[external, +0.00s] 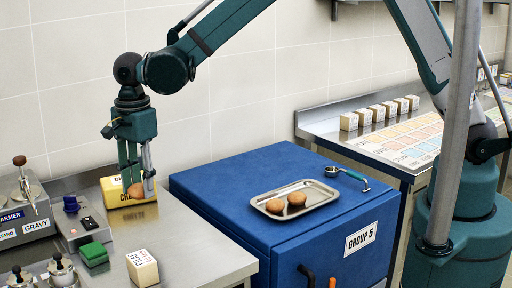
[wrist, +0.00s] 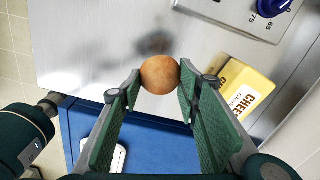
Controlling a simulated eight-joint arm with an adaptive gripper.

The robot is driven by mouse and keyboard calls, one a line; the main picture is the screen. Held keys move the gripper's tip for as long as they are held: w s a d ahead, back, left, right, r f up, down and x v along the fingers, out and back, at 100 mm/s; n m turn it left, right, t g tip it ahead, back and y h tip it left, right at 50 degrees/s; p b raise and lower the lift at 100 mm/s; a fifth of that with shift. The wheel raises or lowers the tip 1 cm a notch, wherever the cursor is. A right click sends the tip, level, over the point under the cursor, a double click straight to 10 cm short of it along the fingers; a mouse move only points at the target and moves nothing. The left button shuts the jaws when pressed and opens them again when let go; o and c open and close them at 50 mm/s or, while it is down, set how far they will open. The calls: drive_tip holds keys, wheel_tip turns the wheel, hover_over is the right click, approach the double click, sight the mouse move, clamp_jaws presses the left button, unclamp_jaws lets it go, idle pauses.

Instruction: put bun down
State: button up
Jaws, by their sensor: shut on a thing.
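A round brown bun (external: 137,191) is between the fingertips of my gripper (external: 139,188). In the wrist view the same bun (wrist: 160,75) sits between the two green fingers of my gripper (wrist: 159,78), which are shut on its sides. The bun is over the steel counter (wrist: 85,45), near the edge by the blue cabinet. A dark reflection or shadow shows on the counter beside it. Two more buns (external: 286,203) lie in a metal tray (external: 320,188) on the blue cabinet (external: 235,180).
A yellow cheese box (external: 118,182) stands close behind my gripper; it also shows in the wrist view (wrist: 248,82). A cream box (external: 142,268), a green block (external: 94,254) and a control panel with a blue knob (external: 71,204) are on the counter.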

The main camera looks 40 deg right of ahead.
hover_over(146, 228)
drive_tip(key=shift+a+f, duration=0.1)
drive_tip(key=shift+f, duration=3)
drive_tip(key=shift+f, duration=0.15)
drive_tip(key=shift+f, duration=1.7)
drive_tip(key=shift+f+b, duration=0.2)
drive_tip(key=shift+b, duration=0.15)
drive_tip(key=o, duration=0.5)
drive_tip(key=shift+c, duration=0.2)
drive_tip(key=o, duration=0.4)
drive_tip(key=shift+r, duration=0.15)
